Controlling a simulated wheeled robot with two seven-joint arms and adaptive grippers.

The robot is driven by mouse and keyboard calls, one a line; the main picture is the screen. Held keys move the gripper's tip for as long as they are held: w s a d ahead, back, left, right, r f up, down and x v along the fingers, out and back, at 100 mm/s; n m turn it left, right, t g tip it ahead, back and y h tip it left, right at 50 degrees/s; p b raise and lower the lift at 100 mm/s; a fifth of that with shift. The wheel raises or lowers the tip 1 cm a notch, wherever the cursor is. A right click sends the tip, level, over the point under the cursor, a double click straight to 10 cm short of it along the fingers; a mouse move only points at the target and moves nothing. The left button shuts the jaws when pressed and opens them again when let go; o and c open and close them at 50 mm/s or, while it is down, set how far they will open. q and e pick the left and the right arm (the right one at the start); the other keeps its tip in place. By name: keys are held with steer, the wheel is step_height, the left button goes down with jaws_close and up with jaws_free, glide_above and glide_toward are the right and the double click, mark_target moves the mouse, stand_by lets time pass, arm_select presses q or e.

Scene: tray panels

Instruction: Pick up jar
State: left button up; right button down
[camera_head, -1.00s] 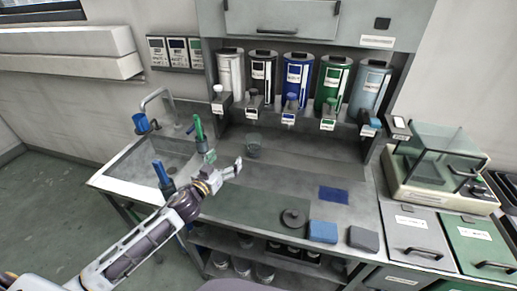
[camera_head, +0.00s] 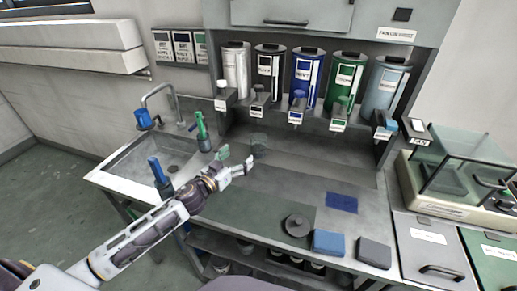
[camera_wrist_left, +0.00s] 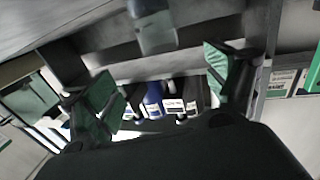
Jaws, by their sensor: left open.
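The jar (camera_head: 258,147) is a small clear glass vessel standing on the grey counter below the dispensers. It also shows in the left wrist view as a translucent shape (camera_wrist_left: 153,27) at the top middle. My left gripper (camera_head: 238,161) is open and empty, just in front of the jar in the head view, with one fingertip close to it. In the left wrist view the two green-padded fingers of the gripper (camera_wrist_left: 160,90) are spread wide, with the jar beyond them. I cannot tell the exact gap. My right gripper is not in view.
Several colored dispenser canisters (camera_head: 307,80) stand on a shelf behind the jar. A sink (camera_head: 150,150) with a faucet and a green-handled bottle (camera_head: 202,132) are to the left. A round grey disc (camera_head: 297,225), blue block (camera_head: 329,243) and grey block (camera_head: 374,252) lie at the front.

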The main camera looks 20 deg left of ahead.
mark_target(253, 142)
arm_select(q)
steer(key=shift+w+d, duration=0.1)
steer(key=shift+w, duration=0.35)
steer(key=shift+w+d, duration=0.25)
steer(key=shift+w, duration=0.45)
steer(key=shift+w+d, duration=0.2)
steer(key=shift+w, duration=0.5)
steer(key=shift+p+x, duration=0.3)
steer(key=shift+x, duration=0.7)
steer(key=shift+w+d, duration=0.15)
steer(key=shift+w, duration=0.4)
steer(key=shift+w+d, duration=0.2)
steer(key=shift+w, duration=0.6)
steer(key=shift+w+d, duration=0.15)
steer(key=shift+w, duration=0.25)
steer(key=shift+p+x, duration=0.3)
steer(key=shift+x, duration=1.15)
steer(key=shift+w+d, duration=0.3)
steer(key=shift+w, duration=0.35)
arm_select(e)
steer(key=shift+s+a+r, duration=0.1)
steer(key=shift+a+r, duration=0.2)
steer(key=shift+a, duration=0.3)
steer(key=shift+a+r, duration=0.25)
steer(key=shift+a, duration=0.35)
